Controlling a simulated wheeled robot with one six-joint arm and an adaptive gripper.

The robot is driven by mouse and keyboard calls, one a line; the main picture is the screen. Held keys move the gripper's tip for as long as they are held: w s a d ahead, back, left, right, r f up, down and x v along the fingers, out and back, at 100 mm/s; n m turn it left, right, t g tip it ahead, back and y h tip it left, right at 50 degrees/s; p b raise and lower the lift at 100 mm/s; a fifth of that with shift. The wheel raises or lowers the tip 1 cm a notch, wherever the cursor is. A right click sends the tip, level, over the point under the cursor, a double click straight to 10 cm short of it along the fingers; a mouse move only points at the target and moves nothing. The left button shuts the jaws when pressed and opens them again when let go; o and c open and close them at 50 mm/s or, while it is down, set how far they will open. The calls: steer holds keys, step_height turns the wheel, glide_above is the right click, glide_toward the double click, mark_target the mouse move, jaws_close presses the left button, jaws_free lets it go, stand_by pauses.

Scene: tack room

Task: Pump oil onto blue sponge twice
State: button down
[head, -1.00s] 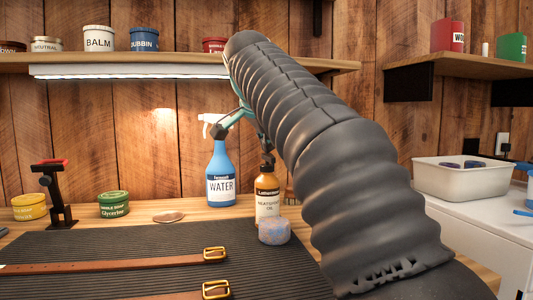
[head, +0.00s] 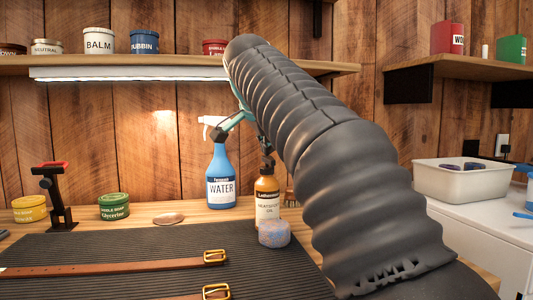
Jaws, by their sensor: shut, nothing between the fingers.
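The oil bottle (head: 267,205) is amber with a cream label and a dark pump top. It stands upright on the bench behind the blue sponge. The blue sponge (head: 274,234) is a round, speckled block on the dark ribbed mat, close in front of the bottle. My gripper (head: 266,153) is shut and empty, pointing down at the pump top; its fingertips look to be at or just above it. I cannot tell whether they touch. My arm hides part of the gripper and the area to the right of the bottle.
A blue spray bottle (head: 221,178) stands just left of the oil bottle. Two leather straps (head: 120,265) with brass buckles lie on the ribbed mat (head: 60,245). A green tin (head: 114,206), a yellow tin (head: 29,209) and a black stand (head: 58,200) are at left. A shelf (head: 180,63) hangs above.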

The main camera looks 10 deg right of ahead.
step_height(320, 180, up, 3)
steer(key=p, duration=0.3)
steer(key=shift+r, duration=1.55)
